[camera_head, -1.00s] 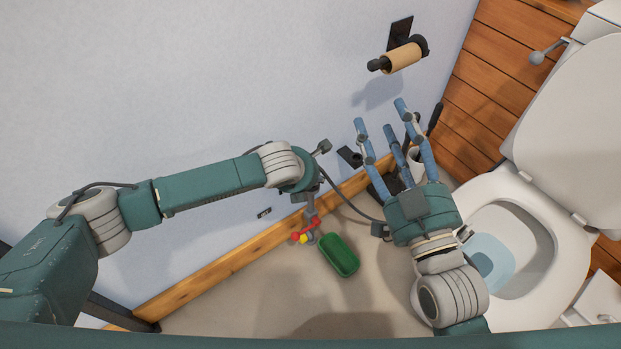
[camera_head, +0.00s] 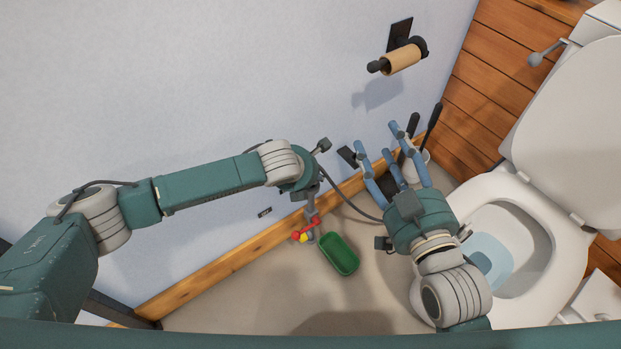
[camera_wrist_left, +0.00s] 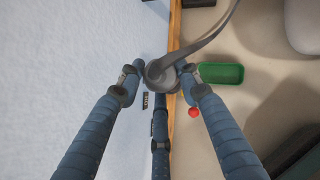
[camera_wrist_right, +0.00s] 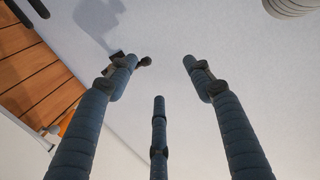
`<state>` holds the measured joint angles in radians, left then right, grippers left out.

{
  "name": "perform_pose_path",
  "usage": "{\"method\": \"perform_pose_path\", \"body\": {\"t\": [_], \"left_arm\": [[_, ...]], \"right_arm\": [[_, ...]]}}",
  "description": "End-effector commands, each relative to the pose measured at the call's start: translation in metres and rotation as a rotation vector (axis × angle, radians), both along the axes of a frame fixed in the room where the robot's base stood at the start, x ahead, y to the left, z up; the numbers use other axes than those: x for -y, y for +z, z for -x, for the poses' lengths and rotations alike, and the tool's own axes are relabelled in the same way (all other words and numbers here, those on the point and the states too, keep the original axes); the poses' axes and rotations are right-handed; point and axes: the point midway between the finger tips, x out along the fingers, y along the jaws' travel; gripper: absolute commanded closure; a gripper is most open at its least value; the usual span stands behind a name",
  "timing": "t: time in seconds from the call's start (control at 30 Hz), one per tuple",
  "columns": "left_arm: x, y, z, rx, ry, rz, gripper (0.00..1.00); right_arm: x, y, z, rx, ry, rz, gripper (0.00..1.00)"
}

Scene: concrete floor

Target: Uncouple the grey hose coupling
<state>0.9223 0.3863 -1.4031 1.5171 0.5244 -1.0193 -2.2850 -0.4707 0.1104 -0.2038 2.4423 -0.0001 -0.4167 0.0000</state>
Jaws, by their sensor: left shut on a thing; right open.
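A rounded grey piece, which looks like the grey hose coupling (camera_wrist_left: 158,73), sits between the fingertips of my left gripper (camera_wrist_left: 160,84) in the left wrist view. A grey hose (camera_wrist_left: 208,42) curves away from it to the upper right. In the head view my left gripper (camera_head: 311,200) points down near the wall's base, and its fingers hardly show. My right gripper (camera_head: 384,148) is open and empty, to the right of the left one, with fingers spread towards the wall. In the right wrist view only wall shows between its fingers (camera_wrist_right: 160,75).
A green tray (camera_head: 340,262) lies on the floor below my left gripper, beside red and yellow parts (camera_head: 303,236). A wooden baseboard (camera_head: 235,262) edges the wall. The toilet (camera_head: 560,240) stands close on the right. A paper roll holder (camera_head: 402,59) sticks out above.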

Motion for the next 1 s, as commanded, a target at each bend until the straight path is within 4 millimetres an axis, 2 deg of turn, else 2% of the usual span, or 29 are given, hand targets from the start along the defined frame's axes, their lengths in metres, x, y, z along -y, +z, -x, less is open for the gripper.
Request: {"method": "perform_pose_path", "body": {"t": [0.3,1.0], "left_arm": [[0.000,0.003,0.000,0.000,0.000,0.000,1.00],[0.000,0.009,0.000,0.001,0.000,0.000,1.00]], "right_arm": [[0.004,-0.019,0.004,-0.078,-0.006,0.019,0.49],[0.009,-0.050,0.011,-0.221,-0.014,0.056,0.49]]}}
